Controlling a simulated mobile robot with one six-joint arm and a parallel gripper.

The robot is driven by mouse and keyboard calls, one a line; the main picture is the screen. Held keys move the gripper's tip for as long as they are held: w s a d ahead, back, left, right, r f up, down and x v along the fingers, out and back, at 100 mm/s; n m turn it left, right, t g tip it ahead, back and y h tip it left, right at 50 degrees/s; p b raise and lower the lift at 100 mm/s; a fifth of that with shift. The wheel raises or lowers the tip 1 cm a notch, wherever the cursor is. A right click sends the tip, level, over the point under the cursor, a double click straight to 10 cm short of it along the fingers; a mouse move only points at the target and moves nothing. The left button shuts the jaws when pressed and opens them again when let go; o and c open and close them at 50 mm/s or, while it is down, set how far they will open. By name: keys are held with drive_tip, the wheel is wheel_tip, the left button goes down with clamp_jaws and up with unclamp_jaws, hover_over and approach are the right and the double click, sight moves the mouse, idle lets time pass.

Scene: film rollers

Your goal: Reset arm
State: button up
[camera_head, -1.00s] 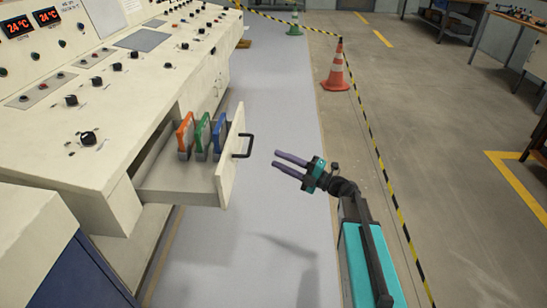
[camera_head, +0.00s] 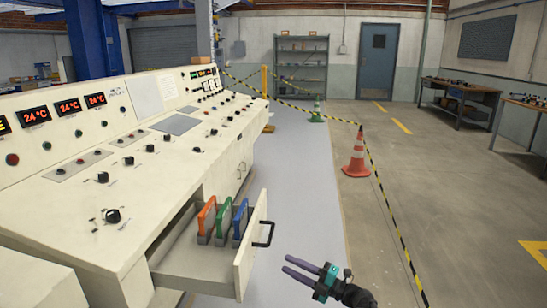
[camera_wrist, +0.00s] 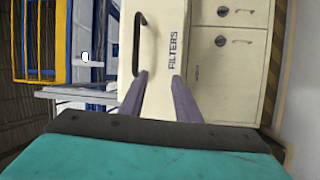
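My gripper (camera_head: 292,268) is in the lower middle of the head view, to the right of the open drawer (camera_head: 243,262) and apart from it. Its two purple fingers are parallel with a gap between them, and nothing is held. In the wrist view my gripper (camera_wrist: 161,80) points toward the drawer front (camera_wrist: 160,100), which is labelled FILTERS and has a black handle (camera_wrist: 138,38). The drawer holds an orange filter (camera_head: 206,218), a green filter (camera_head: 224,218) and a blue filter (camera_head: 241,220), all upright.
The control console (camera_head: 130,190) fills the left side. A traffic cone (camera_head: 356,158) and a striped barrier tape (camera_head: 385,210) stand to the right. A shelf (camera_head: 301,65), a blue door (camera_head: 378,58) and a workbench (camera_head: 460,98) are farther back. The aisle floor (camera_head: 310,180) is clear.

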wheel_tip(320, 180, down, 19)
drive_tip(key=d+m+t+h, duration=0.3)
drive_tip(key=m+t+h, duration=0.2)
drive_tip(key=m+h, duration=0.75)
drive_tip(key=s+d+f+m+g+h, duration=0.3)
drive_tip(key=s+d+f+m+g, duration=0.15)
drive_tip(key=s+f, duration=0.55)
drive_tip(key=s+d+f+m+g+h, duration=0.35)
drive_tip(key=s+d+f+m, duration=0.2)
drive_tip(key=s+f, duration=0.4)
drive_tip(key=s+a+f+m+g+y, duration=0.1)
drive_tip(key=s+f+m+g, duration=0.15)
drive_tip(key=s+g, duration=0.6)
drive_tip(key=s+a+f+m+g, duration=0.1)
drive_tip(key=s+a+m+g, duration=0.15)
drive_tip(key=s, duration=1.15)
wheel_tip(320, 180, up, 14)
drive_tip(key=s+m+g+p, duration=0.1)
drive_tip(key=p, duration=1.2)
drive_tip(key=shift+s+d+r+y+p, duration=0.2)
drive_tip(key=shift+s+r+y+p, duration=0.1)
drive_tip(key=shift+s+p, duration=0.1)
